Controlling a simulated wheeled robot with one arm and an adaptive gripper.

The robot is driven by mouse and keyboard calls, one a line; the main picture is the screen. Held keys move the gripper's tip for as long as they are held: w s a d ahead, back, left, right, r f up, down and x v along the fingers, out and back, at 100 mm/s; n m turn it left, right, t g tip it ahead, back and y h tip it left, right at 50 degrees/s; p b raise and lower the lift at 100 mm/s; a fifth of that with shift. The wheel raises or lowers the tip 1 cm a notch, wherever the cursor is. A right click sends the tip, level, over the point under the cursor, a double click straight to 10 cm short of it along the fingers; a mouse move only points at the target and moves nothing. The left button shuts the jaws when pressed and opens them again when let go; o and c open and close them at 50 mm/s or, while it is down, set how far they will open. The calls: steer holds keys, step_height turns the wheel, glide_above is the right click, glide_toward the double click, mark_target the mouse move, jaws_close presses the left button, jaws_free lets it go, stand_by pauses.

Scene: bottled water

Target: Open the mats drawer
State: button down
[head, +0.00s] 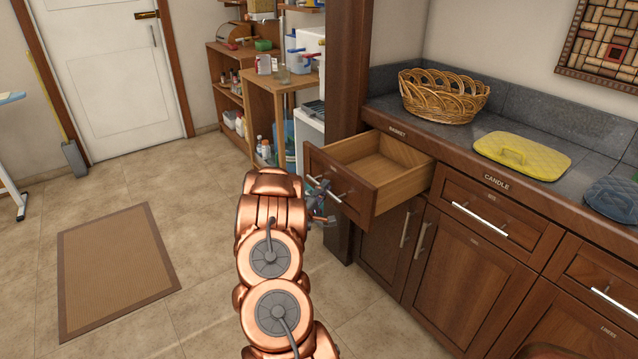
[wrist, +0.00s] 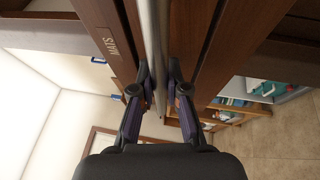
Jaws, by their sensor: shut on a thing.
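The mats drawer (head: 340,190) is pulled well out of the wooden cabinet at the left end of the counter. The part of its inside that shows is bare wood. Its front carries a "MATS" label (wrist: 112,46) in the wrist view. My gripper (head: 320,200) is at the drawer front, partly hidden behind my copper arm in the head view. In the wrist view its two fingers (wrist: 161,100) are shut on the metal bar handle (wrist: 155,45), one on each side.
A wicker basket (head: 444,95), a yellow quilted mat (head: 522,152) and a blue mat (head: 612,197) are on the counter. The candle drawer (head: 485,212) to the right is closed. A wooden shelf unit (head: 232,95) stands behind. A brown floor mat (head: 115,265) lies on open floor at left.

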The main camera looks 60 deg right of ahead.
stand_by(0.3)
steer(key=c, duration=1.2)
jaws_free()
steer(key=shift+o, duration=0.2)
steer(key=shift+a, duration=0.1)
steer(key=a+f, duration=0.2)
steer(key=a, duration=0.9)
steer(key=shift+w+a, duration=0.35)
steer(key=shift+w, duration=0.1)
steer(key=shift+f, duration=0.1)
